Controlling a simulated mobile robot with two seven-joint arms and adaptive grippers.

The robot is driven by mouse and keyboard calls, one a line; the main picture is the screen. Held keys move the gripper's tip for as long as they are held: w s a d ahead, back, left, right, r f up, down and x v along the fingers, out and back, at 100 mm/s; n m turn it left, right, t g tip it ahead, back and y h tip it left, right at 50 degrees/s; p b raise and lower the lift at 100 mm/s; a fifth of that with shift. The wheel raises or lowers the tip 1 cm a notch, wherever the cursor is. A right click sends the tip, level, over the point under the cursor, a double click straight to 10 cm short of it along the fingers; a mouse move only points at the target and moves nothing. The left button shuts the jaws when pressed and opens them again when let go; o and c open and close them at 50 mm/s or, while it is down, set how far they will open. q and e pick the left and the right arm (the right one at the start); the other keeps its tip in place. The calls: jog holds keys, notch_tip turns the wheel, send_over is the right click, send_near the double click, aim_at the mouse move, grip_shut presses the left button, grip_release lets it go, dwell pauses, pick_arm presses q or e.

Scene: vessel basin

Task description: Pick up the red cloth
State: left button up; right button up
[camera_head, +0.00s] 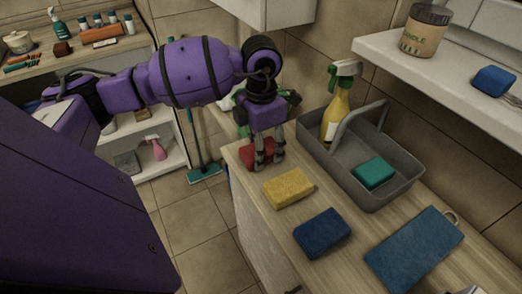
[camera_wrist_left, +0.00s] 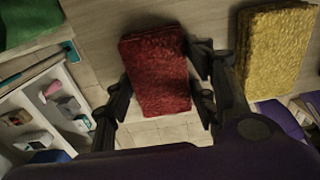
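The red cloth (camera_head: 262,153) looks like a thick folded block and lies at the left end of the wooden counter. My left gripper (camera_head: 268,158) points down over it, with its fingers on either side. In the left wrist view the red cloth (camera_wrist_left: 157,70) lies between the spread fingers of the left gripper (camera_wrist_left: 163,95). The fingers look open, with a narrow gap on the right side; contact on the left is hard to tell. The cloth's near end reaches the counter edge. My right gripper is not clearly seen.
On the counter (camera_head: 275,220) are a yellow sponge (camera_head: 288,188) beside the cloth, a blue sponge (camera_head: 322,233), a blue cloth (camera_head: 414,249) and a grey caddy (camera_head: 398,187) with a spray bottle (camera_head: 337,115) and green sponge (camera_head: 374,173). A shelf (camera_head: 390,50) overhangs at right.

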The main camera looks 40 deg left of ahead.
pick_arm(q)
jog(key=c, duration=0.3)
jog(key=shift+r, duration=0.15)
jog(key=shift+r, duration=0.3)
notch_tip(320, 180, up, 2)
jog(key=shift+r, duration=0.15)
jog(key=s+d+r, duration=0.7)
jog(key=s+r, duration=0.2)
jog(key=s, duration=0.3)
jog(key=shift+r, duration=0.4)
jog(key=shift+s, duration=0.1)
